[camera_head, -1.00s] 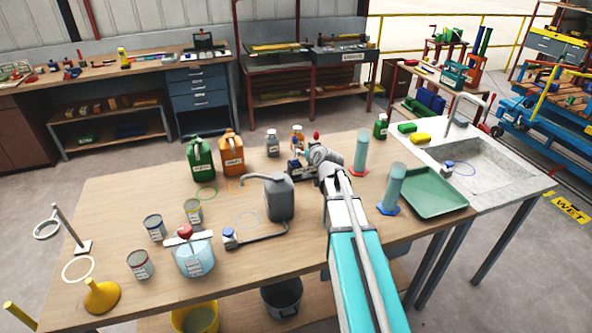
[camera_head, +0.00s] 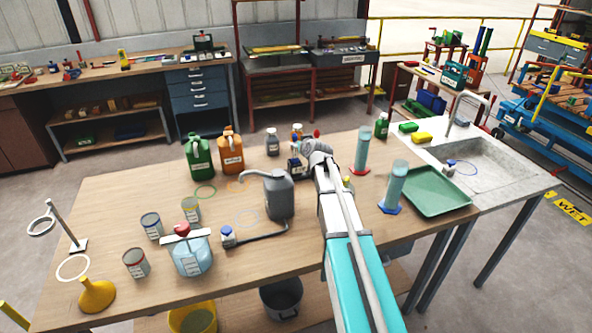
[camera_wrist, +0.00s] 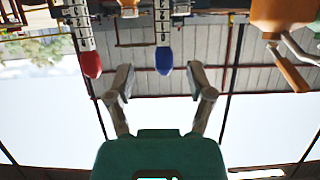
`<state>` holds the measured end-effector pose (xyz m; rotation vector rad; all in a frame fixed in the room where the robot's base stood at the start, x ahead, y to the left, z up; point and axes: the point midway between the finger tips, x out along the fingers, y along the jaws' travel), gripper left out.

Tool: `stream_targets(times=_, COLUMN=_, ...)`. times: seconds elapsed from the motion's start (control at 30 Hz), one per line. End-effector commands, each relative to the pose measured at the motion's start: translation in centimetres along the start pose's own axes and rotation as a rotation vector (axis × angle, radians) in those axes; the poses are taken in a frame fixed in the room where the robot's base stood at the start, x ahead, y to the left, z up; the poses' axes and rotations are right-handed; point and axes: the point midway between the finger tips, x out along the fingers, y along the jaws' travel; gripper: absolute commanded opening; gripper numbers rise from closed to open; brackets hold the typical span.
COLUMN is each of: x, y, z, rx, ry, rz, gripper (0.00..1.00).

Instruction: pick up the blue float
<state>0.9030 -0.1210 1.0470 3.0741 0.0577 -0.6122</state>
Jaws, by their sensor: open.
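The blue float shows in the wrist view as a dark blue bulb (camera_wrist: 164,61) on a white stem with black marks. The wrist view looks upside down. A red float (camera_wrist: 90,65) of the same kind is to its left. My gripper (camera_wrist: 160,76) is open, its two fingers on either side of the blue bulb in the picture; I cannot tell how far beyond the fingertips the bulb is. Nothing is held. In the head view, my wrist and arm hide most of the gripper. A red tip (camera_head: 316,133) and a blue tip (camera_head: 296,147) show beside the wrist.
On the wooden workbench (camera_head: 120,215) stand a grey can (camera_head: 280,195), green (camera_head: 197,160) and orange (camera_head: 231,152) jugs and a small bottle (camera_head: 272,143) left of my arm. Two cylinders (camera_head: 362,150) (camera_head: 396,185) and a green tray (camera_head: 436,190) are to its right.

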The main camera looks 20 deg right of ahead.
Motion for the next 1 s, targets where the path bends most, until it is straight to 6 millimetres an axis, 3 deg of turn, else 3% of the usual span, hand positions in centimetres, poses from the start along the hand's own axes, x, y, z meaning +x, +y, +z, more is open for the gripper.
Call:
stream_targets(times=0.47, x=0.5, y=0.1, z=-0.1, rx=0.0, ry=0.0, rz=0.001, gripper=0.69)
stream_targets(times=1.0, x=5.4, y=-0.2, z=-0.6, rx=0.0, ry=0.001, rz=0.002, gripper=0.69)
